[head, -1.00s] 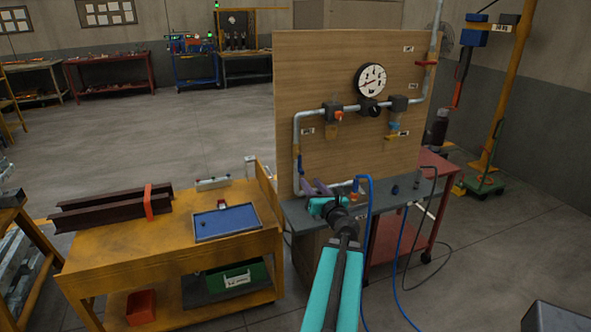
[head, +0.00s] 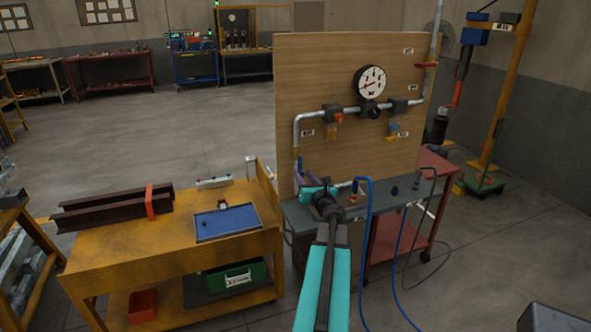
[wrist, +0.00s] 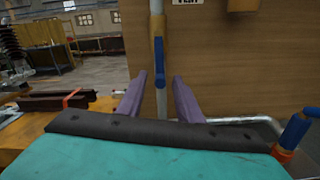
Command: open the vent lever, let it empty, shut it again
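The blue lever (wrist: 158,52) hangs straight down along the vertical pipe, below a yellow valve body (wrist: 159,28) in the wrist view. It also shows small at the board's lower left in the head view (head: 299,162). My gripper (wrist: 158,80) is open, its two purple fingers apart. In the wrist view one finger lies left and one right of the pipe and the lever's lower part, with gaps visible on both sides. Whether the fingers reach depth-wise around the lever cannot be told. In the head view my gripper (head: 306,168) is close to the board's lower left.
A round gauge (head: 370,80) and pipework sit on the wooden board (head: 340,55). A red lever (head: 426,64) is at upper right. A blue hose (head: 367,225) rises just right of my arm. A yellow cart (head: 150,245) with a blue tray (head: 227,222) stands left.

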